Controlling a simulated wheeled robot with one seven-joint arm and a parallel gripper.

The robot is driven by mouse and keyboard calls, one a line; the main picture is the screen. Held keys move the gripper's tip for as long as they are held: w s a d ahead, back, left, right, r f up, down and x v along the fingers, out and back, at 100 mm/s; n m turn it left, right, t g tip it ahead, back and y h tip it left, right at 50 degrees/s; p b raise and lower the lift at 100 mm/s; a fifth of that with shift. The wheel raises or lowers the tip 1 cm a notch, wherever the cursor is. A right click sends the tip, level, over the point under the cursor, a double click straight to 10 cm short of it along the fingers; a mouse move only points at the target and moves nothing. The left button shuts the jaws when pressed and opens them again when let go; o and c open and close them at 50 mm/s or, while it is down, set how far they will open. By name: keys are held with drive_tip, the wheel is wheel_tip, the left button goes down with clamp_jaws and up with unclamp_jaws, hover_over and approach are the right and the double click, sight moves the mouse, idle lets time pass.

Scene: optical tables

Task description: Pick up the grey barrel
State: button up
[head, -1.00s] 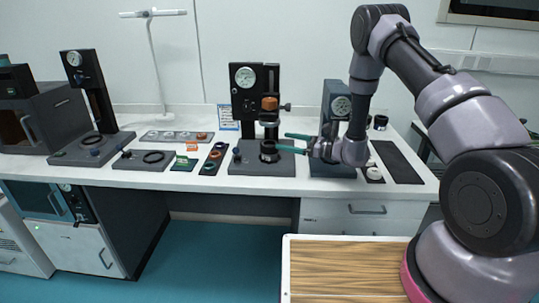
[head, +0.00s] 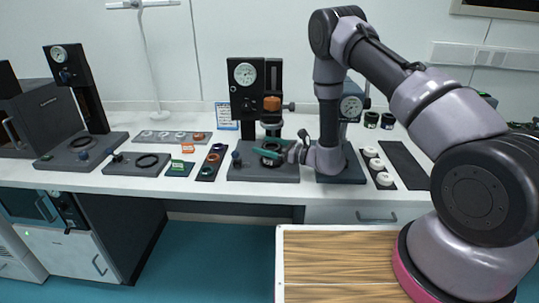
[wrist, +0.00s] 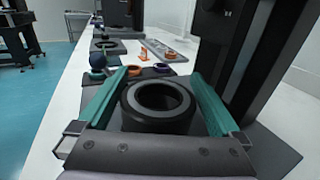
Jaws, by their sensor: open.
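The grey barrel (wrist: 150,124) is a short, dark, hollow cylinder with a wide round opening on top. In the wrist view it stands between the two teal fingers of my gripper (wrist: 157,76), one on each side. My gripper is open, and I cannot tell whether either finger touches the barrel.
The gauge stand's black column (head: 243,100) rises just behind my gripper. A second gauge stand (head: 350,172) is to the right, beside white round pieces (head: 377,164).

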drive_tip(key=shift+w+a, duration=0.15)
drive_tip(key=shift+a, duration=0.2)
drive_tip(key=c, duration=1.4)
drive_tip(key=shift+o, duration=0.2)
drive_tip(key=shift+r, duration=0.15)
